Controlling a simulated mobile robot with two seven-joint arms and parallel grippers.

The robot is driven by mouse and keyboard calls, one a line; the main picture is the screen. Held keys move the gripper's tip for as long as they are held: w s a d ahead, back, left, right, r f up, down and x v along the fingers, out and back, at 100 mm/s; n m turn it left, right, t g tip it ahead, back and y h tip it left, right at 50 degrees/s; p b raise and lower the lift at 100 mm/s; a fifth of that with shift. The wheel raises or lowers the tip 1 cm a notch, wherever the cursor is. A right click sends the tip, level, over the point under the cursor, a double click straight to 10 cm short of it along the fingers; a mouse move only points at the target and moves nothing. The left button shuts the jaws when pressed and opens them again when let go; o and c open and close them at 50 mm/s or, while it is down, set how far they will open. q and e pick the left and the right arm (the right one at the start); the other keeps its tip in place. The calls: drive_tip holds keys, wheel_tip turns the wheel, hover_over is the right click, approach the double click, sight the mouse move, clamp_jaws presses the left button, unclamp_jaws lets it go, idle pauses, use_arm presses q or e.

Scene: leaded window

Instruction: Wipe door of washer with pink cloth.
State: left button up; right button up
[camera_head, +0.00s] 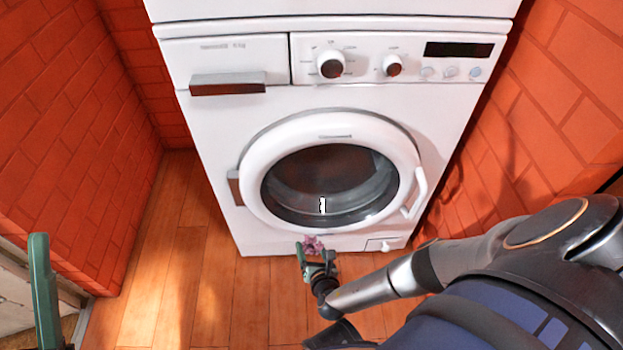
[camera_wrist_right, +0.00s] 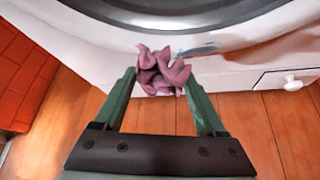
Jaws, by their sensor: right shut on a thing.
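The white washer (camera_head: 215,135) stands against the back, facing me. Its round door (camera_head: 258,150) is closed, with a white ring around dark glass and a handle (camera_head: 418,190) on the right. My right gripper (camera_head: 315,252) is low in front of the door's bottom edge. It is shut on the crumpled pink cloth (camera_head: 312,243), which also shows between the green fingers in the right wrist view (camera_wrist_right: 163,72). I cannot tell if the cloth touches the washer. A bluish smear (camera_wrist_right: 197,50) marks the white surface just right of the cloth. One green finger of my left gripper (camera_head: 42,285) shows at the left edge.
Orange brick walls close in on the left (camera_head: 70,130) and right (camera_head: 560,100). The wooden floor (camera_head: 200,290) before the washer is clear on the left. A small hatch (camera_wrist_right: 290,80) is at the washer's lower right. A drawer handle (camera_head: 228,84) juts out at upper left.

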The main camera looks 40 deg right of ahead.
sight(334, 234)
drive_tip(key=shift+w+d+b, duration=0.35)
drive_tip(key=shift+w+d, duration=0.3)
drive_tip(key=shift+w, duration=0.35)
drive_tip(key=shift+s+d, duration=0.1)
idle(0.3)
drive_tip(key=shift+s+d+p, duration=0.2)
drive_tip(key=shift+s+d, duration=0.3)
drive_tip(key=shift+d, duration=0.25)
drive_tip(key=shift+s+d+p, duration=0.15)
drive_tip(key=shift+s+d, duration=0.3)
drive_tip(key=shift+d, duration=0.25)
drive_tip(key=shift+s+d, duration=0.45)
drive_tip(key=shift+d, duration=0.4)
drive_tip(key=shift+s+d, duration=0.4)
drive_tip(key=shift+d, duration=0.4)
drive_tip(key=shift+w+a+r+b, duration=0.15)
drive_tip(key=shift+w+a, duration=0.5)
drive_tip(key=shift+a, duration=0.45)
drive_tip(key=shift+w+a+f+b, duration=0.15)
drive_tip(key=shift+w+a, duration=0.55)
drive_tip(key=shift+a, duration=0.4)
drive_tip(key=shift+w+a+r+b, duration=0.15)
drive_tip(key=shift+w+a, duration=0.5)
drive_tip(key=shift+a, duration=0.45)
